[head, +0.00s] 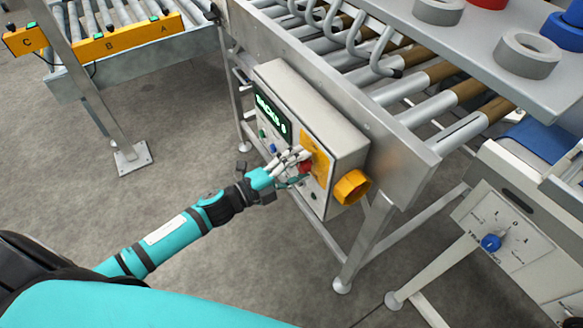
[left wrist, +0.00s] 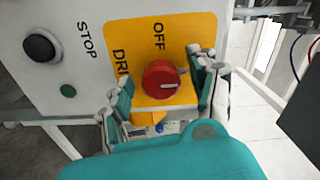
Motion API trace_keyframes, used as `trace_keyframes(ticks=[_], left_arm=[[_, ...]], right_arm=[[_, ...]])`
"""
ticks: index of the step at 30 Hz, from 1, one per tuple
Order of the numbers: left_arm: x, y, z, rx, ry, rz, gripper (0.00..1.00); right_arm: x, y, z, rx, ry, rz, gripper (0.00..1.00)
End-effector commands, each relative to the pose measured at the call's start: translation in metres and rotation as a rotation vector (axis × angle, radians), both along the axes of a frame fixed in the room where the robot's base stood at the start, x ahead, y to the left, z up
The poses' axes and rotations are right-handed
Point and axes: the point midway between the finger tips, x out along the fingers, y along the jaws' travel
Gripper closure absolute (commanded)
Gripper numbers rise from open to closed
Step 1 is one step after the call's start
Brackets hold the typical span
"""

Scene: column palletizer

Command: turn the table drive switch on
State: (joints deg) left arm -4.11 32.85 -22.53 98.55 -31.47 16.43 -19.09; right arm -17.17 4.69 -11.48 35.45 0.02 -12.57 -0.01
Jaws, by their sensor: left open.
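The table drive switch is a red round knob (left wrist: 163,80) on a yellow plate (left wrist: 190,35) marked OFF and a partly covered word starting DRI. Its short pale mark points to the right in the left wrist view. In the head view the red knob (head: 305,167) shows partly behind fingers, on the front of a grey control box (head: 340,135). My left gripper (head: 288,165) is at the box front. In the left wrist view its open fingers (left wrist: 163,88) stand on both sides of the knob; contact is not clear. My right gripper is not in view.
A black STOP button (left wrist: 40,46) is beside the yellow plate. A roller conveyor (head: 400,100) runs behind. Another panel has a blue knob (head: 491,242).

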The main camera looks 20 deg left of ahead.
Motion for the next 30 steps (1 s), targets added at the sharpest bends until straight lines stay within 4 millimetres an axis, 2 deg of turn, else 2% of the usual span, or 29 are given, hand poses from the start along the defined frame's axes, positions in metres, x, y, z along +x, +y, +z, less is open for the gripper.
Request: trace_keyframes(ticks=[5,12,18,22,30], left_arm=[[-0.017,0.013,-0.002,0.002,0.004,0.0,0.39],[-0.058,0.044,-0.002,0.003,0.006,0.001,0.39],[-0.084,0.065,-0.002,0.002,0.004,0.0,0.39],[-0.092,0.071,-0.001,0.002,0.002,0.0,0.39],[-0.094,0.073,0.0,0.001,0.0,0.0,0.39]], right_arm=[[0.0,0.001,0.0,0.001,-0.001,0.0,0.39],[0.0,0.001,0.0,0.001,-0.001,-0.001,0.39],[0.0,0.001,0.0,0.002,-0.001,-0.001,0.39],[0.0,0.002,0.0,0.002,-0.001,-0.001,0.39],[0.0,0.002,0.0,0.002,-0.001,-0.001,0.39]])
